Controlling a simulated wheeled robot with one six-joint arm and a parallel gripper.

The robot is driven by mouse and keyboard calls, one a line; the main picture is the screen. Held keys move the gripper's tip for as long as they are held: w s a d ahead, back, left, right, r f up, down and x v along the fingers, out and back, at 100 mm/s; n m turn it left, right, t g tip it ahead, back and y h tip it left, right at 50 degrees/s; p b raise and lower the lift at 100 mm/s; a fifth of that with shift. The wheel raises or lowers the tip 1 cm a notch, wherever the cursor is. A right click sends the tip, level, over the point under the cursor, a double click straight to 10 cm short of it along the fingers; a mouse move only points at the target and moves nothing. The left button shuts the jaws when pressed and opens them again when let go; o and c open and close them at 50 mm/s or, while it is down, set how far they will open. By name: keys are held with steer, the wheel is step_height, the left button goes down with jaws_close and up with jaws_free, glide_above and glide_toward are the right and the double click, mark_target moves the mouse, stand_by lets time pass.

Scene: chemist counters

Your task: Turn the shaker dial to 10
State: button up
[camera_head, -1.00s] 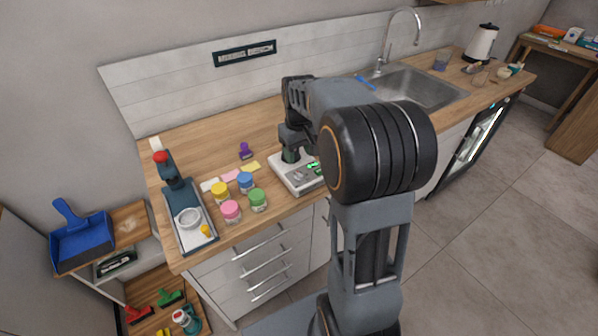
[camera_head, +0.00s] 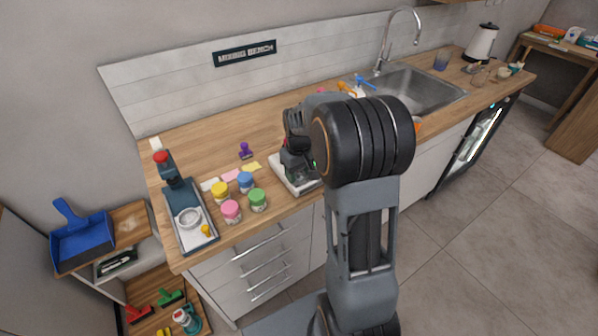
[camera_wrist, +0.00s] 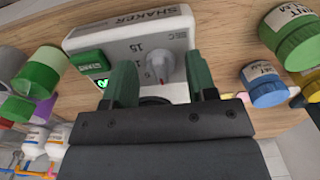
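The shaker is a white box (camera_head: 281,175) on the wooden counter, partly covered by my arm in the head view. In the wrist view its labelled face (camera_wrist: 110,45) shows "SHAKER", "SEC" and the number 15, with other numbers partly hidden. Its grey round dial (camera_wrist: 160,65) has a small red mark on the side toward my gripper; the exact setting is hard to read. My gripper (camera_wrist: 163,78) has two green fingers apart, one on each side of the dial, with gaps showing. In the head view my gripper (camera_head: 298,167) is low over the shaker.
Pink (camera_head: 231,211), green (camera_head: 257,200), yellow (camera_head: 220,191) and blue (camera_head: 245,182) jars stand left of the shaker. A purple item (camera_head: 245,151) stands behind. The sink (camera_head: 425,90) is to the right.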

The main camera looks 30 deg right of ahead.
steer(key=c, duration=0.8)
steer(key=m, duration=0.8)
steer(key=shift+m, duration=0.4)
steer(key=m, duration=0.4)
steer(key=shift+m+b, duration=0.3)
steer(key=shift+m, duration=2.1)
